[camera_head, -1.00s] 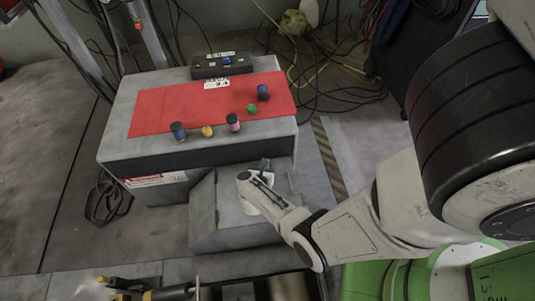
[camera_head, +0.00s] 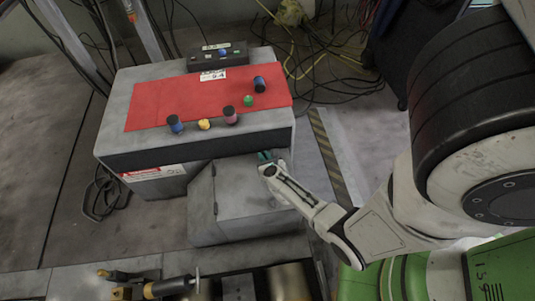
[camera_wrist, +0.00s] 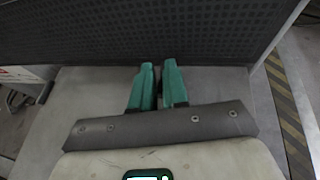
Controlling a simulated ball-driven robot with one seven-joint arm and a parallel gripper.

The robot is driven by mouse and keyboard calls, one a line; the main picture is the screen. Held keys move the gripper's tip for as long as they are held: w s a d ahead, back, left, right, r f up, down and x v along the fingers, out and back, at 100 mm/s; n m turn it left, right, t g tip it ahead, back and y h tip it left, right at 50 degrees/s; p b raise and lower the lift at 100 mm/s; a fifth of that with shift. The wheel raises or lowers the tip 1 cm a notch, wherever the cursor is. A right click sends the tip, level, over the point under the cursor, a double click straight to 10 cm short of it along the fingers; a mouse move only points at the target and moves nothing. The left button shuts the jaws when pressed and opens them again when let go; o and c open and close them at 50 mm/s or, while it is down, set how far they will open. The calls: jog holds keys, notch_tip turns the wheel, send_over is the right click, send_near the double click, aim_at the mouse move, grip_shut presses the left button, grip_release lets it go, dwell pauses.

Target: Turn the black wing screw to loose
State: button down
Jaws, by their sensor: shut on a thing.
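My gripper (camera_head: 265,157) is at the front face of the grey box with the red top, above the lower grey step, in the head view. In the wrist view its two teal fingers (camera_wrist: 158,68) point at a dark gridded face and stand close together with a narrow gap. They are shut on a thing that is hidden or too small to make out. I cannot make out the black wing screw in either view.
The grey box (camera_head: 215,143) carries a red mat (camera_head: 160,96) with several small coloured knobs and cylinders. A black control unit (camera_head: 219,61) stands at its back. The lower grey step (camera_head: 235,200) juts out in front. A striped floor strip (camera_head: 332,160) and loose cables lie to the right.

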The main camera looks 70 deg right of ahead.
jog(key=shift+w+a+r, duration=0.1)
jog(key=shift+w+r, duration=0.25)
jog(key=shift+w, duration=0.3)
jog(key=c, duration=1.3)
grip_release()
jog(key=shift+o, duration=1.4)
jog(key=shift+s+f, duration=0.1)
jog(key=shift+s, duration=0.1)
jog(key=shift+s+f, duration=0.1)
jog(key=shift+s, duration=0.1)
jog(key=p+v, duration=0.2)
jog(key=v, duration=0.3)
jog(key=p+v, duration=0.2)
jog(key=v, duration=0.4)
jog(key=shift+r, duration=0.2)
